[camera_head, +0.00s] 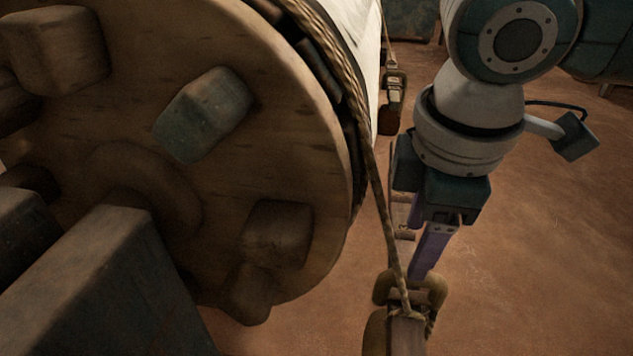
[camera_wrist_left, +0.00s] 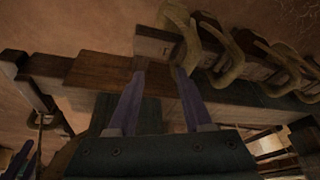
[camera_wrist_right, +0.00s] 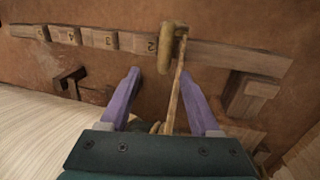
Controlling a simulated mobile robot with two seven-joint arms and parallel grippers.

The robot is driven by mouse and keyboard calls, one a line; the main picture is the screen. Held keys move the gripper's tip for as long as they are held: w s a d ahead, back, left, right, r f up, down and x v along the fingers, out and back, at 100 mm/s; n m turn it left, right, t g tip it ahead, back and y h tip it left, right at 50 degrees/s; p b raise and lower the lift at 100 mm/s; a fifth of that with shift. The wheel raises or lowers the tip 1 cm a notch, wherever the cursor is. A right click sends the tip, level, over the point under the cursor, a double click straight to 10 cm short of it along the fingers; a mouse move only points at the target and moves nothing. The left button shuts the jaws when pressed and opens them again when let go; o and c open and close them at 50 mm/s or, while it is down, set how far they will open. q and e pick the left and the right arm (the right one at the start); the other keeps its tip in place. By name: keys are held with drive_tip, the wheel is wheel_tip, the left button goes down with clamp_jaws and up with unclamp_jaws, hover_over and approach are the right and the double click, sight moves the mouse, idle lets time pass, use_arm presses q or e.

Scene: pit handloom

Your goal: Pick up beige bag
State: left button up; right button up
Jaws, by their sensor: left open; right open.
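A beige bag-like piece (camera_wrist_right: 166,48) hangs over a wooden rail in the right wrist view, with a rope running from it towards the camera. A similar beige looped piece (camera_head: 432,289) shows in the head view, below my right gripper (camera_head: 428,262). My right gripper, also in its wrist view (camera_wrist_right: 162,76), is open and empty, its tips short of the beige piece. Several beige looped pieces (camera_wrist_left: 228,62) lie along a rail in the left wrist view. My left gripper (camera_wrist_left: 160,70) is open, its tips by a wooden block end (camera_wrist_left: 158,46). I cannot tell which piece is the bag.
A large wooden drum (camera_head: 285,150) with pegs fills the left of the head view. A taut rope (camera_head: 375,190) runs down beside it. The wooden rail carries numbered blocks (camera_wrist_right: 100,40). White cloth (camera_wrist_right: 40,135) is at lower left. Brown floor (camera_head: 560,260) is clear at right.

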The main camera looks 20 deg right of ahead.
drive_tip(key=f, duration=0.1)
drive_tip(key=f+b, duration=0.1)
drive_tip(key=f, duration=0.1)
drive_tip(key=shift+s, duration=0.3)
drive_tip(key=f+b, duration=0.2)
drive_tip(key=f, duration=0.1)
drive_tip(key=w+f+b, duration=0.1)
drive_tip(key=f, duration=0.1)
drive_tip(key=shift+w+d+f, duration=0.1)
drive_tip(key=shift+d+f, duration=0.05)
drive_tip(key=shift+d, duration=0.25)
use_arm(q)
drive_tip(key=f, duration=0.1)
drive_tip(key=s+f, duration=0.1)
drive_tip(key=f, duration=0.3)
drive_tip(key=shift+s+d, duration=0.1)
drive_tip(key=shift+s, duration=0.3)
use_arm(e)
drive_tip(key=shift+c, duration=0.3)
clamp_jaws()
drive_tip(key=shift+w, duration=0.15)
